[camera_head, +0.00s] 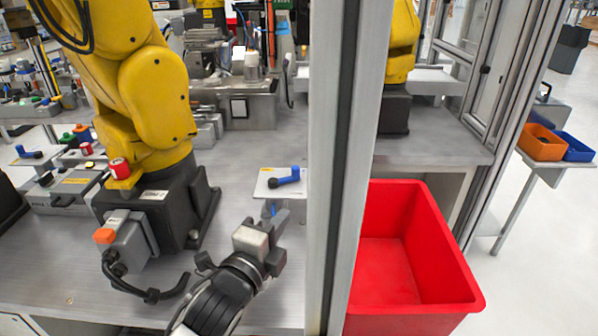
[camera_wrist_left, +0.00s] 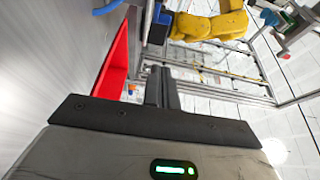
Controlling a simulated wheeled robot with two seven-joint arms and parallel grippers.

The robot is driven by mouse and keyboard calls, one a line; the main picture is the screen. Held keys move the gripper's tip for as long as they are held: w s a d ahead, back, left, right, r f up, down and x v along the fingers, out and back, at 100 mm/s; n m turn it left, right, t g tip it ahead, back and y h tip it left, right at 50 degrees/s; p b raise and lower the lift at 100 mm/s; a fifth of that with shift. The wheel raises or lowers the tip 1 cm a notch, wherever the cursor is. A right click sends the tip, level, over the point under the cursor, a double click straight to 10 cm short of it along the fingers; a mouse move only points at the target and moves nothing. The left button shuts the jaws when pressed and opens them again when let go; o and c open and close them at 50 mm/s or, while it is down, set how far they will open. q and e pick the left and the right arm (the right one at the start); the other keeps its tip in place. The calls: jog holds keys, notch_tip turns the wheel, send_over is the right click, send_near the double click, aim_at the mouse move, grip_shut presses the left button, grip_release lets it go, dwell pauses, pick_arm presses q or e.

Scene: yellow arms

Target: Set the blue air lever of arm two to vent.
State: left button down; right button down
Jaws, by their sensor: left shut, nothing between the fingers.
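A blue lever (camera_head: 287,177) lies on a small white plate (camera_head: 264,186) on the grey bench, between the near yellow arm (camera_head: 150,95) and the metal post. Its handle points to the right and slightly up in the head view. A second blue lever (camera_head: 28,152) sits at the far left. Any arm numbers or vent marks are too small to read. My left gripper (camera_head: 273,216) is shut and empty, just in front of the first lever's plate; contact cannot be told. Its shut fingers (camera_wrist_left: 161,88) show in the left wrist view, with a blue bar (camera_wrist_left: 108,8) at the top edge. My right gripper is not in view.
A tall metal post (camera_head: 345,150) stands close to the right of the lever. A red bin (camera_head: 400,265) is beyond it. A black arm base (camera_head: 157,205) with a cable stands left of my gripper. Bare bench lies between base and plate.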

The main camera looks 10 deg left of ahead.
aim_at(294, 193)
pick_arm(q)
jog(key=shift+s+r, duration=0.15)
jog(key=shift+s, duration=0.25)
jog(key=w, duration=0.3)
jog(key=w+d, duration=0.1)
jog(key=w, duration=0.2)
jog(key=w+d, duration=0.1)
jog(key=w, duration=0.3)
jog(key=shift+p, duration=0.35)
jog(key=shift+w+a, duration=0.75)
jog(key=shift+w, duration=0.3)
jog(key=shift+w+a+p, duration=0.3)
jog(key=shift+w+a, duration=0.1)
jog(key=shift+w, duration=0.2)
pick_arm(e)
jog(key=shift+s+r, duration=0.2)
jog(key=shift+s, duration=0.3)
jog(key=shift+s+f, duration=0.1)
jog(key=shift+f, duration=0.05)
